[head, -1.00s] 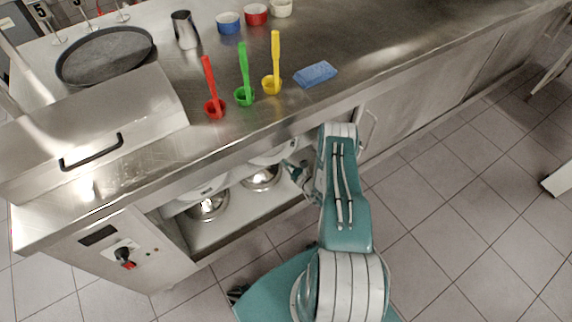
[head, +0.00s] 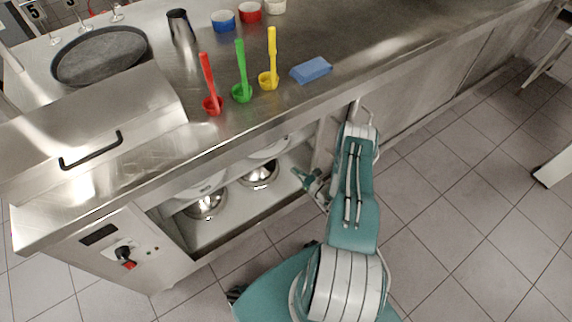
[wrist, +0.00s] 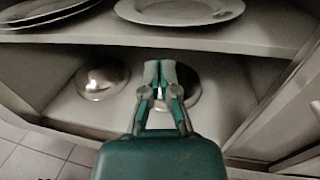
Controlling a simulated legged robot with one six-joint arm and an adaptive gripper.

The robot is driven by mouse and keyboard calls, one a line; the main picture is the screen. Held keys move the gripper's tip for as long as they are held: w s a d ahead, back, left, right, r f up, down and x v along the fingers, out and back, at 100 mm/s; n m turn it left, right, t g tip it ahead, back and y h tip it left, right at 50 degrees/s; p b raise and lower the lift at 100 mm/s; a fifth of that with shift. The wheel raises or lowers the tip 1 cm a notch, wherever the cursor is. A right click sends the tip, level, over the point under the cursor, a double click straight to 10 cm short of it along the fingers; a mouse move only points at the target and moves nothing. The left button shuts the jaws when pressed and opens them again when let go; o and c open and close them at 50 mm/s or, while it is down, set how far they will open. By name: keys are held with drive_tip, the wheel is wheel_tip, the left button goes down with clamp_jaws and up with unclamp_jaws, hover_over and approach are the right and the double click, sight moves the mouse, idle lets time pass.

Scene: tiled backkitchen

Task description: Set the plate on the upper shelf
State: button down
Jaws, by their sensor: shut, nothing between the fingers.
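A white plate (wrist: 188,10) lies on the upper shelf (wrist: 140,33) inside the open cabinet, in the wrist view. It is partly hidden under the counter edge in the head view (head: 270,149). My gripper (wrist: 160,66) is shut and empty. It is in front of the cabinet opening, apart from the plate and below it in the wrist picture. In the head view my gripper (head: 299,174) shows at the right side of the opening.
More plates (wrist: 45,12) lie at the left of the upper shelf. Two shiny metal domed pieces (head: 205,206) (head: 259,174) sit on the lower shelf (head: 232,216). An open cabinet door is at the right.

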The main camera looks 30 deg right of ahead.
drive_tip(key=shift+v, duration=2.35)
drive_tip(key=shift+d, duration=0.3)
